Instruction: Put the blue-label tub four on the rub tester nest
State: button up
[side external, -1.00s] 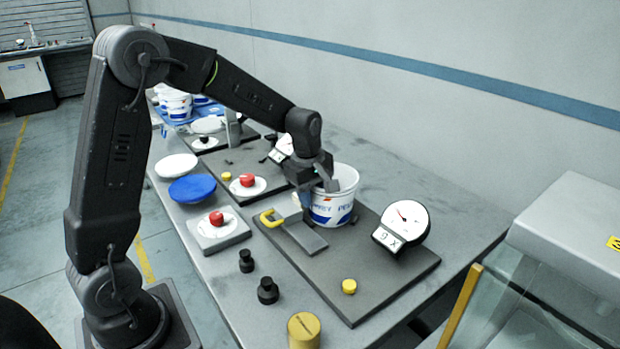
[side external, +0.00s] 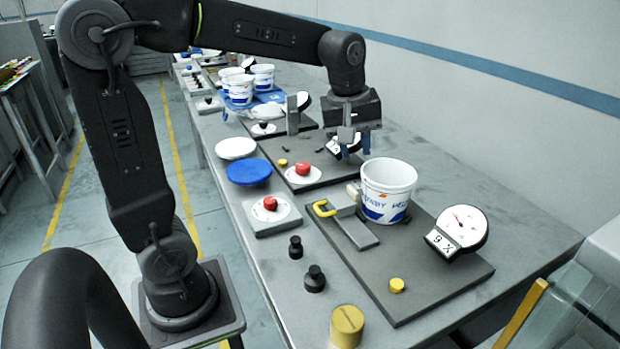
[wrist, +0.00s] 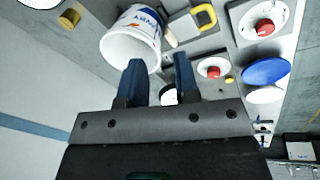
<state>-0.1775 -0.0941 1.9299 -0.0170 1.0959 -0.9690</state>
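A white tub (side external: 388,184) with a blue and orange label stands upright and open-topped on the front dark plate (side external: 410,285), beside a yellow-handled grey clamp (side external: 350,222). The tub hides whatever seat is under it. The tub also shows in the wrist view (wrist: 132,40), left of my fingers. My gripper (side external: 357,150) is above and behind the tub, clear of it. In the wrist view my gripper (wrist: 159,80) has its two blue-grey fingers apart with nothing held between them.
A dial gauge (side external: 458,230) and yellow knob (side external: 397,285) are on the same plate. Several tubs (side external: 240,90) stand at the back. White (side external: 236,148) and blue (side external: 249,172) discs and red-knob stations (side external: 270,212) lie to the left. Black weights (side external: 315,279) and a yellow cylinder (side external: 347,326) are in front.

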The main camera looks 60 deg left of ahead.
jog(key=s+d+f+m+t, duration=0.1)
jog(key=s+d+m, duration=0.2)
jog(key=s+m, duration=0.3)
jog(key=s+d+f+m+t, duration=0.1)
jog(key=s+d+m+t, duration=0.1)
jog(key=s+m, duration=0.5)
jog(key=shift+s+d+f, duration=0.25)
jog(key=shift+s+d, duration=0.25)
jog(key=shift+s, duration=0.55)
